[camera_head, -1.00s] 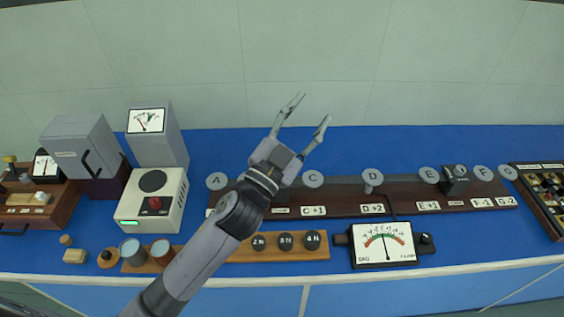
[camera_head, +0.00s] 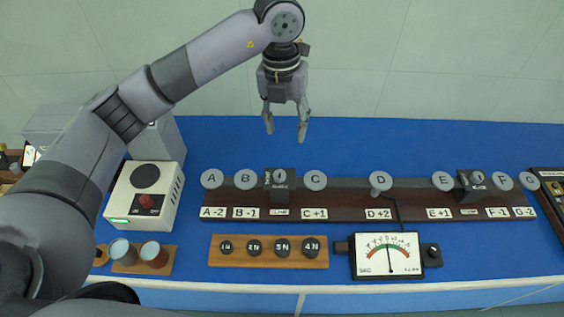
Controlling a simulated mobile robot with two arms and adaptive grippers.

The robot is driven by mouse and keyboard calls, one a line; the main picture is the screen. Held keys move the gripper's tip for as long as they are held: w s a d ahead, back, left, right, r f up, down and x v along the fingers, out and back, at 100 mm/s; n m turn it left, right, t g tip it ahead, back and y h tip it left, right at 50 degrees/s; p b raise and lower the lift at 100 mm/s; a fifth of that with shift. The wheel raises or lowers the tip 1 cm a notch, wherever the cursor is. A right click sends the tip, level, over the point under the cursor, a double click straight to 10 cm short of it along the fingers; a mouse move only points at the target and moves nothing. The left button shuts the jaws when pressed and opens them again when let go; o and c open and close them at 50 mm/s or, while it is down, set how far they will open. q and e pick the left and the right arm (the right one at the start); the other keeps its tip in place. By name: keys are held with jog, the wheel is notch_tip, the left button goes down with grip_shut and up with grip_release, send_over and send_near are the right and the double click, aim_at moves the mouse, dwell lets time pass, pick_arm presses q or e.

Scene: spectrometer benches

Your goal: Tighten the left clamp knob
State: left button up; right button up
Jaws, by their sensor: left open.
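The left clamp (camera_head: 280,190) is a dark block on the long dark rail (camera_head: 345,200), between the round discs B (camera_head: 245,179) and C (camera_head: 315,180). Its grey round knob (camera_head: 280,175) faces up. My left gripper (camera_head: 286,133) points down above and behind this clamp in the picture. Its two fingers are apart, with nothing between them, and do not touch the knob. A similar right clamp (camera_head: 477,184) sits on the rail between discs E and F. My right gripper is out of view.
A dial meter (camera_head: 388,255) and a wooden block with several round weights (camera_head: 268,251) stand in front of the rail. A white box with a red knob (camera_head: 146,200) stands to the left. The blue bench (camera_head: 400,145) behind the rail is clear.

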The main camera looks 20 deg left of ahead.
aim_at(280, 173)
pick_arm(q)
jog(key=shift+y, duration=0.4)
jog(key=f+p, duration=0.1)
jog(key=f, duration=0.4)
jog(key=a+f+p, duration=0.1)
jog(key=f+p, duration=0.1)
jog(key=f, duration=0.3)
jog(key=f+p, duration=0.2)
jog(key=f, duration=0.3)
jog(key=shift+w+a+f, duration=0.1)
jog(key=shift+a+f, duration=0.1)
jog(key=shift+f, duration=0.7)
jog(key=shift+c, duration=0.6)
grip_shut()
